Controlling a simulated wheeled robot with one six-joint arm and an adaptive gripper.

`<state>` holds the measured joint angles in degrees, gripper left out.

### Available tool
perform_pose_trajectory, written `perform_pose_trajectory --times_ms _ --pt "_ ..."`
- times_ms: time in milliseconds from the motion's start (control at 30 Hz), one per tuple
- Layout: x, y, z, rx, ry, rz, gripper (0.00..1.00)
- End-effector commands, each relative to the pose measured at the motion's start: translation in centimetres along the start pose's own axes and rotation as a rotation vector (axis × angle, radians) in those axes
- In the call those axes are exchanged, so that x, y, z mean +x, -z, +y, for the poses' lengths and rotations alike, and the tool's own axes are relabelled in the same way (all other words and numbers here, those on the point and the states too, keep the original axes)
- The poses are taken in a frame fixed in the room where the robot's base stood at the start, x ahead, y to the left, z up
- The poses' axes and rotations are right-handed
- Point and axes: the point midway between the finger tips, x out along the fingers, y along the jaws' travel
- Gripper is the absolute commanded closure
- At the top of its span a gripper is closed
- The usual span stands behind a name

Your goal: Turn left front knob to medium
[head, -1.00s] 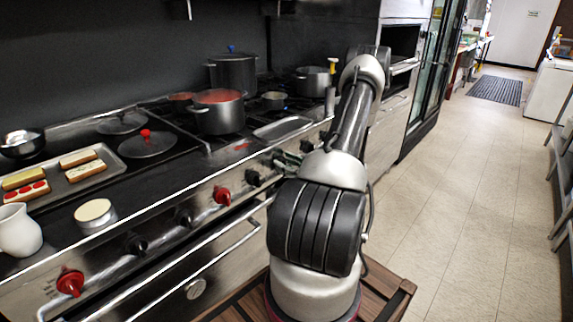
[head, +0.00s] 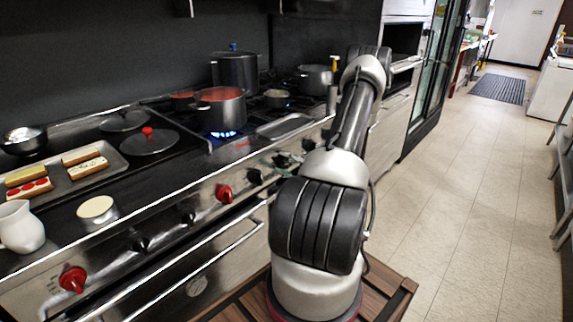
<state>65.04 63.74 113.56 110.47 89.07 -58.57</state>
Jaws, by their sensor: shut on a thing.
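The stove's front panel holds a row of black and red knobs. My gripper (head: 288,162) is at the panel, to the right of a free black knob (head: 254,176). It is shut on a dark knob, the left front knob, which is mostly hidden by the fingers and my arm. The knob's exact angle cannot be read. A blue flame (head: 222,134) burns under the front left pot (head: 220,108) of red sauce.
A tall dark pot (head: 235,71), a grey pot (head: 316,78) and a small pan (head: 277,98) stand on the other burners. An empty metal tray (head: 284,126) lies at the hob's front. A red knob (head: 224,193) is further left.

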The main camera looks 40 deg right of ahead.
Motion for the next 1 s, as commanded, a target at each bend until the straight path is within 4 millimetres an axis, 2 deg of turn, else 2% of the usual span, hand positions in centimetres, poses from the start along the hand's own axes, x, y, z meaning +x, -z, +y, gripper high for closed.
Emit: perform_pose_trajectory --times_ms 400,867,900,1000 --pt "-0.01 0.02 0.24 -0.145 0.0 0.0 0.8" --pt "-0.01 0.01 0.28 -0.155 -0.001 0.0 0.8" --pt "-0.01 0.01 0.28 -0.155 -0.001 0.0 0.5" --pt "-0.01 0.01 0.27 -0.155 -0.001 0.0 0.36"
